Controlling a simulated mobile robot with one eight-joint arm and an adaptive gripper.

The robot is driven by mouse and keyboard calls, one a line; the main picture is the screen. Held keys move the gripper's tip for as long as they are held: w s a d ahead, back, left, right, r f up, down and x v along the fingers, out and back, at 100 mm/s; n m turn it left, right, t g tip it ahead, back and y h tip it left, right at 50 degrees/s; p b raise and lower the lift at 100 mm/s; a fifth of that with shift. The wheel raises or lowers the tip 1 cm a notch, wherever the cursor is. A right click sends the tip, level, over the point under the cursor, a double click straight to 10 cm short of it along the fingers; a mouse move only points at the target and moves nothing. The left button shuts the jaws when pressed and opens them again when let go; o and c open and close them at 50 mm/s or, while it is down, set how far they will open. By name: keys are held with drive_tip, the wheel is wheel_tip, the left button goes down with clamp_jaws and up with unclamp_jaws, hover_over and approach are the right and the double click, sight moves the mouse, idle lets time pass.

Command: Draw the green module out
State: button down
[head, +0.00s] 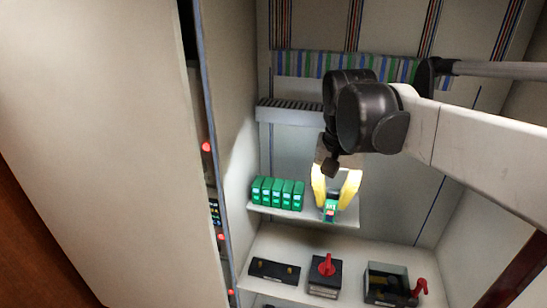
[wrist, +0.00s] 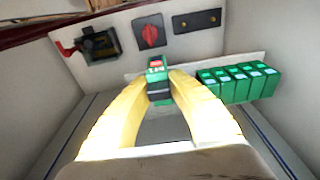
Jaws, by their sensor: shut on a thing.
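A single green module (head: 330,208) with a red and white label stands at the right part of a narrow white shelf, apart from the row of other green modules. In the wrist view the same green module (wrist: 156,68) shows a green top and a dark lower body between the fingertips. My gripper (head: 332,198) has yellow fingers and comes from above, shut on this module; it also shows in the wrist view (wrist: 159,79). The fingers hide part of the module's sides. I cannot tell whether its base touches the shelf.
Several green modules (head: 278,192) stand in a close row to the left on the shelf (head: 313,215). Below are a black block with brass knobs (head: 274,271), a red rotary switch (head: 325,268) and a box with a red lever (head: 392,283). A grey slotted duct (head: 290,112) runs above.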

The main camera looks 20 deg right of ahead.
drive_tip(key=s+a+b, duration=0.1)
drive_tip(key=s+a, duration=0.6)
drive_tip(key=s, duration=0.3)
drive_tip(key=shift+s+d+r+p, duration=0.1)
drive_tip(key=shift+r+p, duration=1.55)
drive_tip(key=shift+r, duration=0.9)
